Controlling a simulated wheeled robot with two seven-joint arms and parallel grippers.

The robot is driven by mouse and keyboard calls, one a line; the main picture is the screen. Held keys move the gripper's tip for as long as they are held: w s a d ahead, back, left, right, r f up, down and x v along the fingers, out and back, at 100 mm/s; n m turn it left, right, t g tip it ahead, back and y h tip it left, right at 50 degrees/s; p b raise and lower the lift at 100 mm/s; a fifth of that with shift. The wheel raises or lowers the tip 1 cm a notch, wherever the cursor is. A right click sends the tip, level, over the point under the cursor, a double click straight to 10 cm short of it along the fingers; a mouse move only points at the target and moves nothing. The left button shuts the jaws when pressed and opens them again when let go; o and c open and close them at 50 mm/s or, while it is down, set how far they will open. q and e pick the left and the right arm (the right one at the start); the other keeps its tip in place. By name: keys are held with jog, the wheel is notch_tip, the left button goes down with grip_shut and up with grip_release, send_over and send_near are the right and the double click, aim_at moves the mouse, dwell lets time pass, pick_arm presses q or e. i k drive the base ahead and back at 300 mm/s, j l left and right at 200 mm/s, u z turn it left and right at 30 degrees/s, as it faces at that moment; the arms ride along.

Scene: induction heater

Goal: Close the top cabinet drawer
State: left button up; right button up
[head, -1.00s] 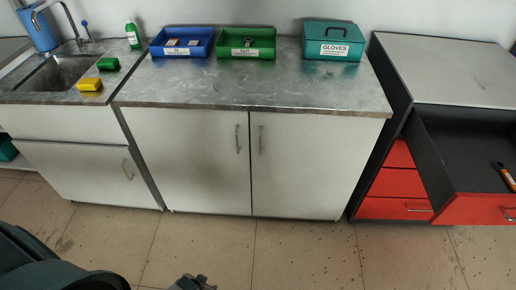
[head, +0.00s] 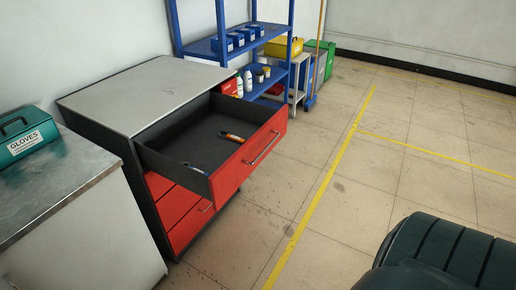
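The top drawer of the cabinet is pulled well out, and its red front (head: 249,157) faces the lower right with a metal bar handle (head: 262,149). Its dark inside (head: 190,135) holds an orange and black marker (head: 232,137) and a small item near the left front corner. The cabinet (head: 150,91) is dark with a grey top, and the red drawers (head: 181,215) below the open one look shut. Neither of my grippers is in view. A dark rounded part at the lower right appears to be mine.
A steel counter (head: 58,178) with a teal gloves box (head: 26,137) stands left of the cabinet. A blue shelf (head: 205,48) with bottles and boxes stands behind it. The tiled floor (head: 300,170) before the drawer is clear, with yellow lines.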

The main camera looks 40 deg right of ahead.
aim_at(189, 134)
jog(key=i+l, duration=0.15)
jog(key=i, duration=0.25)
jog(key=i+l, duration=0.1)
jog(key=i, duration=0.35)
jog(key=i+l, duration=0.15)
jog(key=i, duration=0.25)
jog(key=z, duration=1.9)
